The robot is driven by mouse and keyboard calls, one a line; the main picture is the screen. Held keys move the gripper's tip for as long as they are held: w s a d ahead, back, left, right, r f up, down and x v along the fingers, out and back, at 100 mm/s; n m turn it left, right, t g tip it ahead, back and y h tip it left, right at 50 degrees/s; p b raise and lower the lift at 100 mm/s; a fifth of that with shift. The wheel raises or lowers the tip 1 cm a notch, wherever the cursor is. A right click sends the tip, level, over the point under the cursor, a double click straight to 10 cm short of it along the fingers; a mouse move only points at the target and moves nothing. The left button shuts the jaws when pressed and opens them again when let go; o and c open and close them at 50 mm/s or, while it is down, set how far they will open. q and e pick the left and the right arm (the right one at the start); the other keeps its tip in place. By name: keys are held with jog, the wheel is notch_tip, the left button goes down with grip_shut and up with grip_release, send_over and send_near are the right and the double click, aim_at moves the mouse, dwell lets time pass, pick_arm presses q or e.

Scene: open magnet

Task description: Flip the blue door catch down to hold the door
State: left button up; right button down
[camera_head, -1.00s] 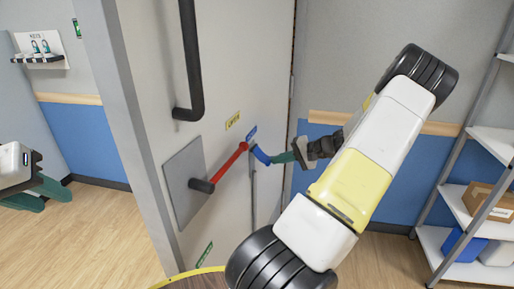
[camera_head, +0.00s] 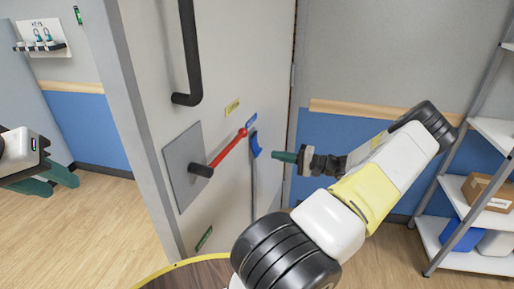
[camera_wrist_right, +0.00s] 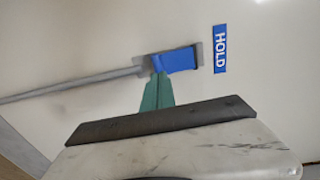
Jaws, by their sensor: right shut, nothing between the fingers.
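The blue door catch (camera_head: 255,146) is on the door (camera_head: 235,60), below a small blue label. It points down, roughly in line with a grey strip (camera_head: 254,180) on the door. In the right wrist view the catch (camera_wrist_right: 178,60) lies in line with the grey bar (camera_wrist_right: 80,83), beside the HOLD label (camera_wrist_right: 220,48). My right gripper (camera_head: 275,156) is shut and empty, its green tips just right of the catch with a small gap in the head view. My left gripper (camera_head: 62,184) is at the left edge, its two green fingers apart and empty, far from the door.
A red lever (camera_head: 228,148) on a grey plate and a black handle (camera_head: 188,60) are on the door. A round wooden table (camera_head: 195,275) is at the bottom. A shelf (camera_head: 495,135) with boxes stands at right. Open floor lies at left.

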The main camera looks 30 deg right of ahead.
jog(key=v, duration=1.1)
jog(key=shift+d+f, duration=0.2)
jog(key=shift+f, duration=0.35)
jog(key=shift+s, duration=0.15)
